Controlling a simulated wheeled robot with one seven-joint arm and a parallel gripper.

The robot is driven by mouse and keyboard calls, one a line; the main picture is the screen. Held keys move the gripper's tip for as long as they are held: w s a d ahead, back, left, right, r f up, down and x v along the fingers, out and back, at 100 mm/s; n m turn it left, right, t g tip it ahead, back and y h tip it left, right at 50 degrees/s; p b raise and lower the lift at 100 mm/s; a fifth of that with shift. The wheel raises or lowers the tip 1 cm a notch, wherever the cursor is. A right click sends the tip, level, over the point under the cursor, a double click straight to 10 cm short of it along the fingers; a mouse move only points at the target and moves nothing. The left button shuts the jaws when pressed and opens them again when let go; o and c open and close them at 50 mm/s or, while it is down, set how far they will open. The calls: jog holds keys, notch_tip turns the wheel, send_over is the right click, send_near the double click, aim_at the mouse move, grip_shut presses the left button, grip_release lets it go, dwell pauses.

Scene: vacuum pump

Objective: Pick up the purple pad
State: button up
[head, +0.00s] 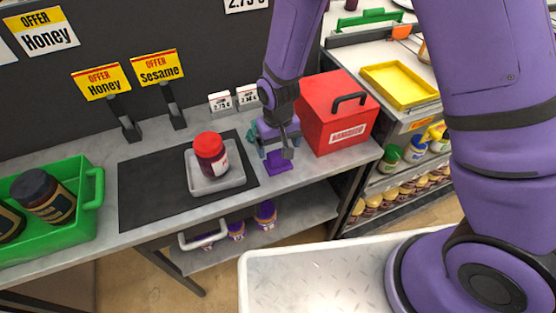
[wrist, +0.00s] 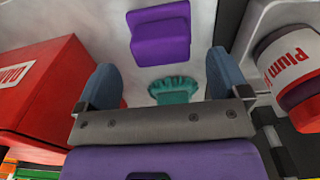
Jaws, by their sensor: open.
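The purple pad (head: 278,162) lies on the grey counter between the black mat and the red box. In the wrist view the pad (wrist: 160,36) is a purple block beyond the fingertips, nearer the top edge. My gripper (head: 277,153) is above the counter close to the pad, pointing down. In the wrist view its two blue-grey fingers (wrist: 164,75) stand wide apart with nothing held between them. In the head view my gripper partly hides the pad.
A teal scalloped object (wrist: 173,87) lies by the pad. The red box (head: 338,112) stands close at right. A plum jar (head: 210,155) sits in a grey tray (head: 228,183) on the black mat (head: 150,195). A green crate (head: 85,200) is at far left.

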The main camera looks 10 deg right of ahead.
aim_at(278, 153)
jog(key=shift+s+f, duration=0.15)
jog(key=shift+f, duration=2.45)
jog(key=c, duration=0.8)
jog(key=shift+r, duration=0.15)
